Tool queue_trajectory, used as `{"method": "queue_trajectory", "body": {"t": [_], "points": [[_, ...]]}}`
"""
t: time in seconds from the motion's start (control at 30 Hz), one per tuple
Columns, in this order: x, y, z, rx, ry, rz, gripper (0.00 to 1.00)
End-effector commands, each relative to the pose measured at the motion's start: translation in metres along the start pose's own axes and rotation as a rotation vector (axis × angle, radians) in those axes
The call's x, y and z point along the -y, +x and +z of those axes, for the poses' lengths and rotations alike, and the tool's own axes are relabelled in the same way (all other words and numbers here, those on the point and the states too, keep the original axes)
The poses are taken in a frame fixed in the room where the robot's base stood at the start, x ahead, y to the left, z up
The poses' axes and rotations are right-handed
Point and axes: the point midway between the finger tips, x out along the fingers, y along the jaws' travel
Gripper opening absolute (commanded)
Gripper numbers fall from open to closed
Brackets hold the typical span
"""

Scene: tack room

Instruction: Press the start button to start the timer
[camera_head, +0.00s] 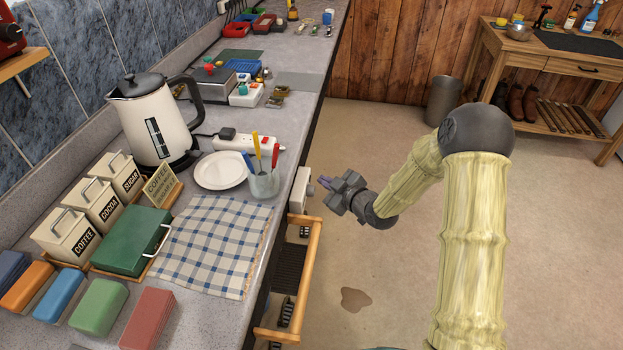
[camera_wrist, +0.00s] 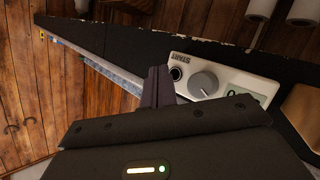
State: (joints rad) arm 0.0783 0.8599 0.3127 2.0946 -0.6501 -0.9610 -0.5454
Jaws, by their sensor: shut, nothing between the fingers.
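The timer is a small white box (camera_head: 300,189) on the front face of the counter. In the wrist view its white panel (camera_wrist: 222,76) shows tilted, with the label START, a dark round start button (camera_wrist: 176,73), a grey dial (camera_wrist: 203,84) and a partly hidden green-lit display (camera_wrist: 236,98). My gripper (camera_head: 324,182) is shut and empty, just right of the timer in the head view, pointing at it. In the wrist view its dark fingers (camera_wrist: 158,84) lie just left of and below the button. A gap to the timer shows in the head view.
The counter holds a kettle (camera_head: 152,122), a plate (camera_head: 220,171), a cup of utensils (camera_head: 264,184) and a checked cloth (camera_head: 210,245). The floor (camera_head: 400,270) right of the counter is mostly clear, with a brown stain.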

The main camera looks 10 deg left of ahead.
Motion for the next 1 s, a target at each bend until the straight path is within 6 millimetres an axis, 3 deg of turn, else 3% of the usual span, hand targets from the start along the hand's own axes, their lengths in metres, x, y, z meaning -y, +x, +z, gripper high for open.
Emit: {"method": "queue_trajectory", "body": {"t": [1.0], "points": [[-0.03,-0.042,0.031,0.0,0.0,0.0,0.0]]}}
